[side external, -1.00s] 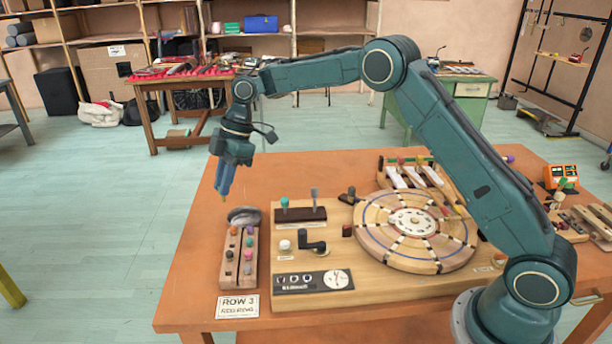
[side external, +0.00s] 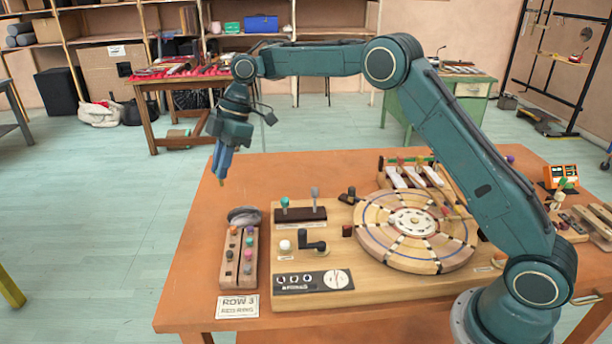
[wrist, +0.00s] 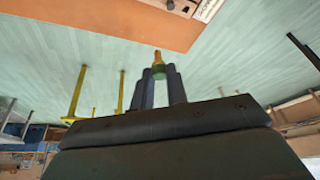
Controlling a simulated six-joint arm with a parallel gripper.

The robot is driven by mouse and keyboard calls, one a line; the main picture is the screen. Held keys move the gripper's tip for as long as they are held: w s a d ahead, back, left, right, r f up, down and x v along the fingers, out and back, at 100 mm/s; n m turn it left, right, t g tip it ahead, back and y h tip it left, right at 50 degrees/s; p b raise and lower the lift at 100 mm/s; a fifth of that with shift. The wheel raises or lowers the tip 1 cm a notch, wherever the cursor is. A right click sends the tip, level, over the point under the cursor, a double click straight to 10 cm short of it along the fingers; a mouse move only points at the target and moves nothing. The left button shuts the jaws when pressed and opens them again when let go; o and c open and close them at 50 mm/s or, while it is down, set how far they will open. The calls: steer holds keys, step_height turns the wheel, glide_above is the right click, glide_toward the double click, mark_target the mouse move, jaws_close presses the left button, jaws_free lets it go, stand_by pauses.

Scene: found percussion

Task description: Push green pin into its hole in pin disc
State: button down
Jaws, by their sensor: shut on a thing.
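My gripper (side external: 221,180) is up at the left, above the table's left edge and beyond the pin rack. In the wrist view, its fingers (wrist: 159,76) are shut on a green pin (wrist: 158,67) with a brass-coloured tip sticking out past the fingertips. The pin disc (side external: 378,238) is a round wooden disc with dark pegs and a white centre, on a wooden board well to the right of my gripper. The green pin is apart from the disc. Its target hole cannot be made out.
A wooden pin rack (side external: 231,279) with several coloured pins stands at the table's left, a grey dish (side external: 243,215) behind it. Levers (side external: 314,196) and knobs stand on the board (side external: 345,296) left of the disc. Key-like bars (side external: 410,176) stand behind the disc.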

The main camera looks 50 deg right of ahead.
steer(key=s+d+f, duration=0.2)
steer(key=s+d, duration=0.3)
steer(key=d, duration=0.3)
steer(key=s+d+f, duration=0.1)
steer(key=s+d, duration=0.4)
steer(key=d, duration=0.3)
steer(key=s+d+f, duration=0.1)
steer(key=s+d, duration=0.2)
steer(key=s, duration=0.4)
steer(key=s+d+f, duration=0.2)
steer(key=s+d, duration=0.2)
steer(key=s, duration=0.3)
steer(key=shift+f, duration=0.2)
steer(key=shift+f, duration=0.25)
steer(key=shift+f, duration=2.7)
steer(key=shift+f, duration=1.55)
